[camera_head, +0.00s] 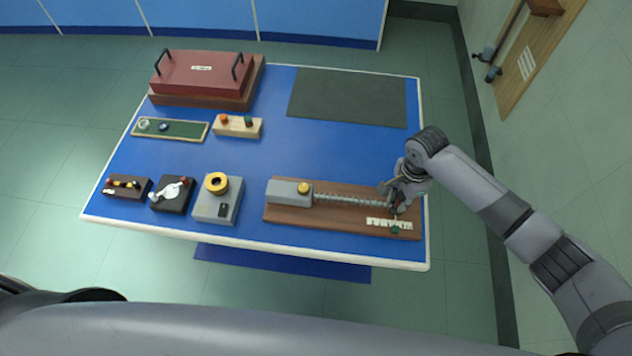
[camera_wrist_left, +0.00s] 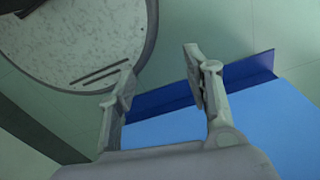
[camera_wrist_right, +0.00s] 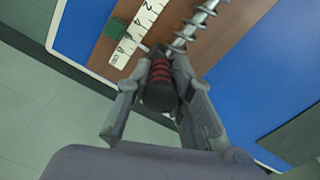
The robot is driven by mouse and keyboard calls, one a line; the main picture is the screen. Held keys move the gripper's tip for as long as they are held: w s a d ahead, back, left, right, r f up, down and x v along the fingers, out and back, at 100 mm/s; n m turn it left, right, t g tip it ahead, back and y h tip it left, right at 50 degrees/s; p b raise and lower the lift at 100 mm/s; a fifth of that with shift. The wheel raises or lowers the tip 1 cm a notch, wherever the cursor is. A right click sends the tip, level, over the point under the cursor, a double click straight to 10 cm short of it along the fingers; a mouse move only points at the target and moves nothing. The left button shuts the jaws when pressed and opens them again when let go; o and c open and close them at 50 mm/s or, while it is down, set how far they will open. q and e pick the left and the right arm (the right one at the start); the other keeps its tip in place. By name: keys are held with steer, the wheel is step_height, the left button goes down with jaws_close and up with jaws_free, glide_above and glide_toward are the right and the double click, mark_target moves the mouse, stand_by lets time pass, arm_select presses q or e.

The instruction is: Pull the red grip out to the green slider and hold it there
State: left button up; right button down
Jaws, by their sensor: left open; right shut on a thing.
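The red grip (camera_wrist_right: 160,82), a ribbed red handle with a dark end, sits at the end of a coil spring (camera_wrist_right: 190,30) in the right wrist view. My right gripper (camera_wrist_right: 163,72) is shut around it; in the head view the right gripper (camera_head: 396,198) hides the grip. The spring (camera_head: 345,199) runs along a brown board (camera_head: 290,218) from a grey block (camera_head: 288,191). The green slider (camera_head: 395,230) is beside a white scale (camera_head: 378,222), roughly level with the gripper along the board; it also shows in the right wrist view (camera_wrist_right: 114,27). My left gripper (camera_wrist_left: 160,72) is open and empty.
The blue table (camera_head: 270,150) also holds a red-lidded case (camera_head: 200,75), a dark mat (camera_head: 345,98), a green tray (camera_head: 185,130), a button box (camera_head: 237,126) and several small devices at the left front. The table's right edge is close to my right gripper.

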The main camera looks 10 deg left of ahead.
mark_target(304, 186)
arm_select(q)
steer(key=w+d+r+n+g, duration=0.1)
steer(key=w+d+r+g, duration=0.2)
steer(key=r, duration=0.5)
steer(key=w+d+r+n+g, duration=0.1)
steer(key=w+r+g, duration=0.2)
steer(key=w+r, duration=0.35)
steer(key=w+d+r+n+g, duration=0.1)
steer(key=w+d+r+g, duration=0.15)
steer(key=r, duration=0.55)
steer(key=w+d+r+m+t, duration=0.1)
steer(key=w+r, duration=0.3)
steer(key=w, duration=0.2)
steer(key=w+d+r+m+t, duration=0.1)
steer(key=w+r+m, duration=0.1)
steer(key=w+r, duration=0.2)
steer(key=w+d+r+m+t, duration=0.1)
steer(key=w+d+r+t, duration=0.1)
steer(key=w+r, duration=0.2)
steer(key=shift+w, duration=1.8)
steer(key=w+d+r+m+t, duration=0.4)
steer(key=w+r, duration=0.6)
steer(key=r, duration=0.3)
step_height(304, 186, down, 12)
steer(key=shift+w+f, duration=0.1)
steer(key=shift+c, duration=0.2)
jaws_close()
